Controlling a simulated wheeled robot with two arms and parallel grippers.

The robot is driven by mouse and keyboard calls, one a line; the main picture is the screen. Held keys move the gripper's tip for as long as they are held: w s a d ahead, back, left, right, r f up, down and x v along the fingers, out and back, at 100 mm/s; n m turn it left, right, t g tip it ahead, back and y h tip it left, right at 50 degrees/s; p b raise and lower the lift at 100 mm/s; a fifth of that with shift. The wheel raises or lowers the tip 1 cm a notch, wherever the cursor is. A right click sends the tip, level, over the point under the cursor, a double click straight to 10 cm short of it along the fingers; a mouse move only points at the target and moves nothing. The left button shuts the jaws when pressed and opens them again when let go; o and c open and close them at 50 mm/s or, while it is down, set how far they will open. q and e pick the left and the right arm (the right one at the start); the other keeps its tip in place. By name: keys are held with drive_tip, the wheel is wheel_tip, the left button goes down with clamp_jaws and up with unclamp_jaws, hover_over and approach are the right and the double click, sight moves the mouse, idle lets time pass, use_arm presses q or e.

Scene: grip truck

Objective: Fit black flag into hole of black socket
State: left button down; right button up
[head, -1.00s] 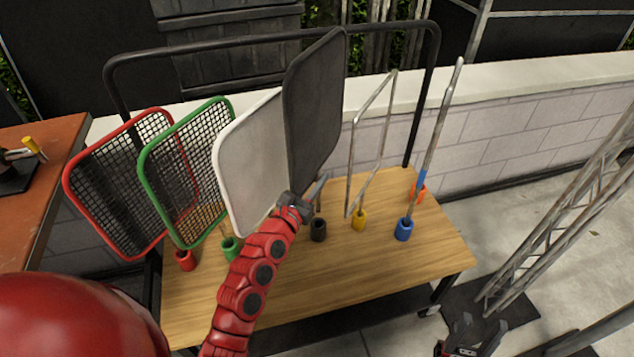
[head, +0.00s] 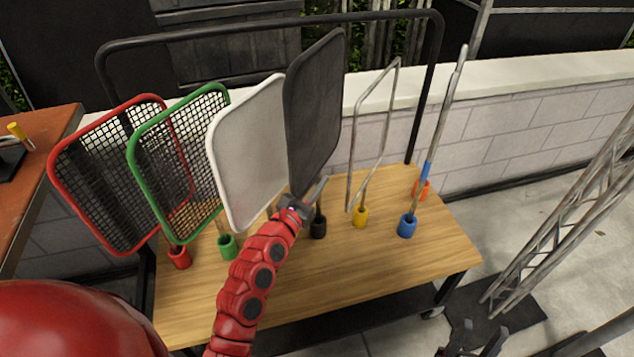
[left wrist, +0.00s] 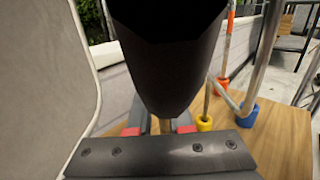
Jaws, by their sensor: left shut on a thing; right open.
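The black flag (head: 315,115) is a dark rounded panel standing nearly upright. My left gripper (head: 300,205) is shut on its lower end. The black socket (head: 318,228) stands on the wooden table, just below and slightly right of that gripper in the head view. A short stem shows above the socket, but I cannot tell whether the flag's pin is inside the hole. In the left wrist view the flag's dark lower part (left wrist: 165,55) fills the middle and hides the black socket. My right gripper (head: 474,346) is open and empty at the bottom right.
The wooden table (head: 380,275) has a clear front. A white flag (head: 248,155) stands close left, with green (head: 180,165) and red (head: 110,180) mesh flags beyond. Right are a yellow socket (head: 360,216), blue socket (head: 407,226) and orange socket (head: 422,190), each with a frame or pole.

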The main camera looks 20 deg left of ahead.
sight(317, 203)
use_arm(q)
drive_tip(key=shift+f, duration=0.2)
drive_tip(key=shift+f+m+h+b, duration=0.35)
drive_tip(key=shift+f+b, duration=0.9)
drive_tip(key=shift+b, duration=0.45)
drive_tip(key=shift+f, duration=0.1)
drive_tip(key=shift+f+h, duration=0.15)
drive_tip(key=shift+h, duration=0.1)
drive_tip(key=shift+f+b, duration=1.55)
drive_tip(key=shift+f, duration=0.65)
drive_tip(key=c, duration=0.7)
unclamp_jaws()
drive_tip(key=shift+c, duration=0.2)
drive_tip(key=shift+s+a, duration=0.1)
